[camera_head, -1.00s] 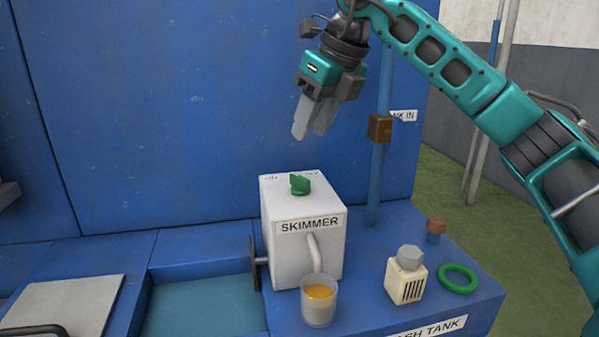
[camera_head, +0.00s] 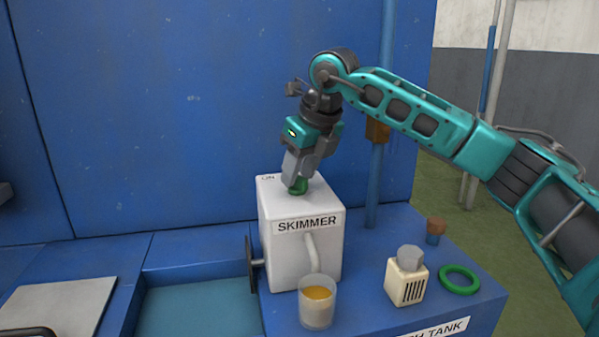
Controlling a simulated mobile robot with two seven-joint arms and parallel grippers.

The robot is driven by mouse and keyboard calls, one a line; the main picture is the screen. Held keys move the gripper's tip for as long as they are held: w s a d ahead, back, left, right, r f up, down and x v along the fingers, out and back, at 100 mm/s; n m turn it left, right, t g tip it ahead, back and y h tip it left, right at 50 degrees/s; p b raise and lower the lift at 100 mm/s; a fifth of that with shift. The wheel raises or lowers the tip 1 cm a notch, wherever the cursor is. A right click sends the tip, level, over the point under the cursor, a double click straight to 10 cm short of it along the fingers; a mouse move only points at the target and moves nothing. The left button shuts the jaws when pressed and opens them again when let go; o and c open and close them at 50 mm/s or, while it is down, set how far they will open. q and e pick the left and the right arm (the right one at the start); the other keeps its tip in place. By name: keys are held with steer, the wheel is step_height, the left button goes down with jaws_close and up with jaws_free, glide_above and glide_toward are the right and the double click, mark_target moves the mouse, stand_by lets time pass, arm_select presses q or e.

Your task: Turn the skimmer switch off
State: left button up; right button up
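The skimmer (camera_head: 285,250) is a white box with a black "SKIMMER" label on its front, standing on the blue bench. Its green switch knob (camera_head: 298,188) is on the top face and is partly hidden by my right gripper. My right gripper (camera_head: 297,178) points down from above with its grey fingers at the knob, one on its near left side. Whether the fingers grip the knob or only surround it is hard to see. The top marking beside the knob is partly covered; "ON" shows at the left. My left gripper is not in view.
A clear cup of orange-topped liquid (camera_head: 317,303) stands before the skimmer's spout. To the right are a cream box with a grey knob (camera_head: 406,278), a green ring (camera_head: 459,279) and a brown-capped piece (camera_head: 436,230). A blue pipe (camera_head: 372,190) rises behind. A sunken basin (camera_head: 200,308) lies left.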

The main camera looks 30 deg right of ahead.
steer(key=shift+f, duration=0.1)
steer(key=shift+c, duration=0.4)
jaws_close()
steer(key=m+h, duration=0.1)
steer(key=m, duration=0.1)
steer(key=shift+a+m, duration=0.15)
steer(key=shift+m, duration=0.25)
steer(key=m+h+p, duration=0.1)
steer(key=m, duration=0.2)
steer(key=shift+a+m, duration=0.1)
steer(key=shift+m, duration=0.2)
steer(key=m+h, duration=0.1)
steer(key=m, duration=0.1)
steer(key=m+g+h, duration=0.1)
steer(key=m, duration=0.2)
steer(key=shift+w+a+m+p, duration=0.1)
steer(key=shift+w+m+p, duration=0.05)
steer(key=shift+m+p, duration=0.2)
